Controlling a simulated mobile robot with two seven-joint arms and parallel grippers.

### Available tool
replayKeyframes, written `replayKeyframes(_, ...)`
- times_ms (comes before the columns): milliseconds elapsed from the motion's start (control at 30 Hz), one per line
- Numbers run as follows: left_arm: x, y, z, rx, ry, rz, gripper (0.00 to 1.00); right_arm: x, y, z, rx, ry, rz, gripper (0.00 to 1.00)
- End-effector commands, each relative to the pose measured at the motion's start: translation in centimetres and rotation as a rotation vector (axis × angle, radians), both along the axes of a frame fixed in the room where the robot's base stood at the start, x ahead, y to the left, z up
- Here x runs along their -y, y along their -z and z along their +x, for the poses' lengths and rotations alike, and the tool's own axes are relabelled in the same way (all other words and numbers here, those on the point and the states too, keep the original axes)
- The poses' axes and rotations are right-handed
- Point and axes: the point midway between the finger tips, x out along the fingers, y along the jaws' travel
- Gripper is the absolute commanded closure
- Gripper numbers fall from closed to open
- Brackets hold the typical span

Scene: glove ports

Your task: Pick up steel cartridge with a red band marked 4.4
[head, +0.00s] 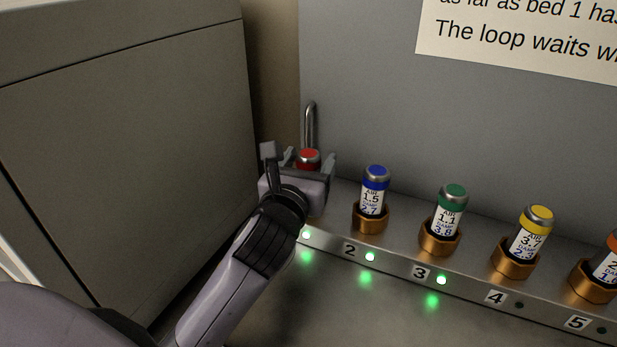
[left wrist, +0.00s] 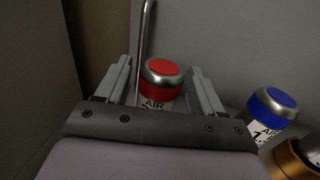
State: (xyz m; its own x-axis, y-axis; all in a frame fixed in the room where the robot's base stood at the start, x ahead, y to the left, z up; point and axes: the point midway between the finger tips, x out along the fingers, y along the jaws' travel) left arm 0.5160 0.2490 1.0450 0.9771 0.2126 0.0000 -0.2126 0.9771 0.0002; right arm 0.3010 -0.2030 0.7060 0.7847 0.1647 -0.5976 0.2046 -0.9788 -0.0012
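The steel cartridge with a red band (head: 308,158) stands at the left end of the row of beds. Its lower part is hidden behind my left gripper (head: 311,160) in the head view. In the left wrist view the red-topped cartridge (left wrist: 162,78) stands between the two fingers of the left gripper (left wrist: 165,85). The fingers are open, with a gap visible on each side of it. Its label shows "AIR"; the number 4.4 is not readable. My right gripper is not in view.
To the right stand cartridges with blue (head: 375,185), green (head: 451,200) and yellow (head: 535,225) bands in brass sockets, and a partly cut-off orange one (head: 608,262). A bent metal tube (head: 310,122) rises behind the red one. A large grey cabinet (head: 130,150) fills the left.

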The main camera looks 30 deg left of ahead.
Motion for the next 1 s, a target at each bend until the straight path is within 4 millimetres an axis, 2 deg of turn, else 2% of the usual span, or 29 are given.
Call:
replayKeyframes(33,0.0,0.0,0.0,0.000,0.000,0.000,0.50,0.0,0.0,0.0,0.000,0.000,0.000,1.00)
replayKeyframes(167,0.0,0.0,0.0,0.000,0.000,0.000,0.92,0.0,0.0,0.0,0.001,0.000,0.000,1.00)
replayKeyframes(467,0.0,-0.3,0.0,0.003,0.000,0.001,0.92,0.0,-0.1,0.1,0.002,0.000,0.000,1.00)
replayKeyframes(667,-0.1,-2.1,0.0,0.007,-0.001,0.002,0.92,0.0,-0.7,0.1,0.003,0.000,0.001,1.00)
replayKeyframes(767,0.0,-4.0,0.0,0.010,0.001,0.002,0.92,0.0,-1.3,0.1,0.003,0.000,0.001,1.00)
replayKeyframes(1000,0.0,-11.1,0.0,0.014,0.000,0.002,0.92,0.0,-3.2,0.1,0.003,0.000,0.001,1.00)
